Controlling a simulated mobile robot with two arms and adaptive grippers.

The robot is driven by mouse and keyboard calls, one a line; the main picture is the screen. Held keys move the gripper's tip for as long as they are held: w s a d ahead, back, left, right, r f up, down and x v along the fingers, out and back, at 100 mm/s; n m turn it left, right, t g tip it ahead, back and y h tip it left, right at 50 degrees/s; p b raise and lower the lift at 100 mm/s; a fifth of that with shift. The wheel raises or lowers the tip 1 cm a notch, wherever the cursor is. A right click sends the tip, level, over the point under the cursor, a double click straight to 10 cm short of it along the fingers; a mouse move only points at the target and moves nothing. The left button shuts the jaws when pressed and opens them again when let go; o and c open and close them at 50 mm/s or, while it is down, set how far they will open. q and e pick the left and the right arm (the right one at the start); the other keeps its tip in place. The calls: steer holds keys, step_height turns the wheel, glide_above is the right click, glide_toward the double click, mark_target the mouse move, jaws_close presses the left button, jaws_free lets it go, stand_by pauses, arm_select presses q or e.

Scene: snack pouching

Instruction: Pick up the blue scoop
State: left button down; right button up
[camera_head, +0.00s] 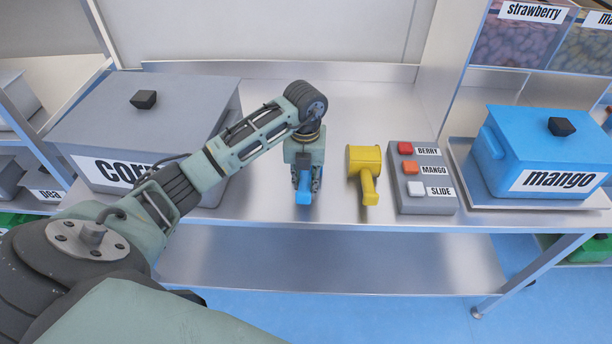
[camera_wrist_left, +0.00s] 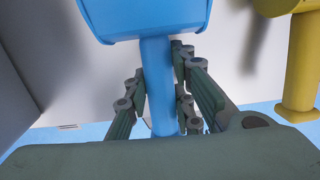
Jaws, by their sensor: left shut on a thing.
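The blue scoop (camera_head: 303,197) is at the front part of the metal table, mostly hidden under my left gripper in the head view. Its blue handle (camera_wrist_left: 158,90) and the lower part of its bowl (camera_wrist_left: 150,18) show in the left wrist view. My left gripper (camera_head: 305,182) points down over the scoop, with its fingers on both sides of the handle. It is shut on the handle, as the left wrist view (camera_wrist_left: 160,100) also shows. I cannot tell whether the scoop is lifted off the table. My right gripper is not in view.
A yellow scoop (camera_head: 365,165) lies just right of the blue one. Beyond it are a grey button box (camera_head: 412,196) and a blue mango bin (camera_head: 520,150) on a tray. A grey corn bin (camera_head: 190,100) stands at the left. The table's back middle is clear.

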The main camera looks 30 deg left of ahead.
arm_select(q)
step_height(320, 180, up, 3)
steer(key=shift+w+r+b, duration=0.1)
steer(key=shift+r+b, duration=0.1)
steer(key=shift+b, duration=0.55)
steer(key=s+d+r, duration=0.3)
steer(key=d+r, duration=0.4)
steer(key=d, duration=0.4)
steer(key=shift+d+r+b, duration=0.2)
steer(key=shift+b, duration=0.15)
steer(key=shift+s, duration=0.1)
